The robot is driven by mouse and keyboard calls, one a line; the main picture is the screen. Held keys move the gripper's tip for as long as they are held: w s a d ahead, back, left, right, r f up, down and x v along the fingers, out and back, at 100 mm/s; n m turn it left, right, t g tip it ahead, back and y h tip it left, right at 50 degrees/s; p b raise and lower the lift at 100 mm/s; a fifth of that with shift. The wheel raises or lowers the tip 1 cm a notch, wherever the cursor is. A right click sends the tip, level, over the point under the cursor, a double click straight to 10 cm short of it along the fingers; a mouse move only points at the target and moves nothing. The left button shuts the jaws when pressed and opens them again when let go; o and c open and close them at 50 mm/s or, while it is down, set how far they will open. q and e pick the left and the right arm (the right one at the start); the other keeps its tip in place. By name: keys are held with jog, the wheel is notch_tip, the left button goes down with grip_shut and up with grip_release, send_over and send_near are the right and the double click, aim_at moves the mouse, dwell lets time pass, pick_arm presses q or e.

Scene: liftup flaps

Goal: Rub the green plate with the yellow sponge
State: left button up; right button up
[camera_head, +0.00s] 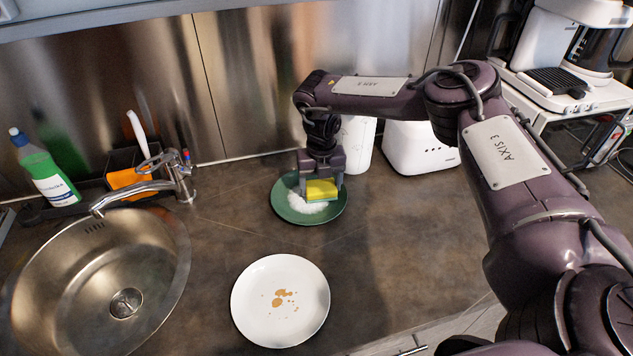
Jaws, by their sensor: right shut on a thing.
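The green plate (284,208) lies on the dark counter near the back wall, with a white patch (303,203) on its middle. My right gripper (321,186) is over the plate, pointing down, shut on the yellow sponge (321,190). The sponge has a green layer on its underside and is at the white patch; whether it presses on the plate is hard to tell. My left gripper is not in view.
A white plate (258,324) with brown stains lies in front. A sink (65,290) with a tap (165,180) is at the left, beside a green bottle (48,175). A white appliance (418,150) and canister (358,146) stand behind my right arm. Counter right of the plates is clear.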

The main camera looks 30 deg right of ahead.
aim_at(308, 188)
jog(key=shift+w+a, duration=0.15)
jog(key=shift+a, duration=0.55)
jog(key=shift+w+a, duration=0.25)
jog(key=shift+a, duration=0.7)
jog(key=shift+s+d+p, duration=0.15)
jog(key=shift+d+p, duration=0.25)
jog(key=shift+d, duration=0.5)
jog(key=shift+s+d+p, duration=0.15)
jog(key=shift+d+p, duration=0.25)
jog(key=shift+d, duration=0.45)
jog(key=shift+r, duration=0.1)
jog(key=shift+a, duration=0.2)
jog(key=shift+w+a, duration=0.2)
jog(key=shift+a, duration=0.6)
jog(key=shift+w+a, duration=0.15)
jog(key=shift+a, duration=0.6)
jog(key=shift+p, duration=0.3)
